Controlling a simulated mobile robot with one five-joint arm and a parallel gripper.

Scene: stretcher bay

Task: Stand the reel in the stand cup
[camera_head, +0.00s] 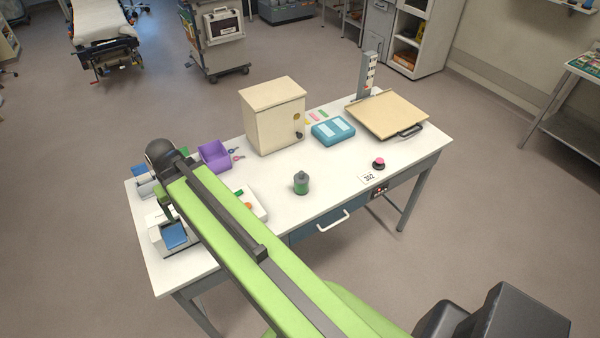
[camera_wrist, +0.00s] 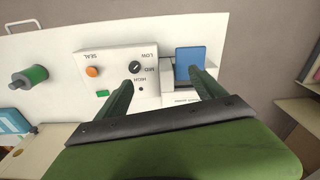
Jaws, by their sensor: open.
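The likely reel is a small green cylinder with a grey top (camera_head: 301,183), standing upright on the bare middle of the white table (camera_head: 275,213). In the wrist view the green cylinder (camera_wrist: 30,77) is at the far left, well apart from my fingers. My gripper (camera_wrist: 163,80) is open, its two dark green fingers spread above a white sealing box (camera_wrist: 112,66) and a blue-topped unit (camera_wrist: 189,63). Nothing shows between the fingertips. I cannot make out which thing is the stand cup.
A purple bin (camera_head: 214,156), a beige cabinet (camera_head: 274,117), a blue case (camera_head: 333,131) and a tan sloped board (camera_head: 387,114) stand along the table's back. A red-black button (camera_head: 378,163) is near the right front. The table around the green cylinder is clear.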

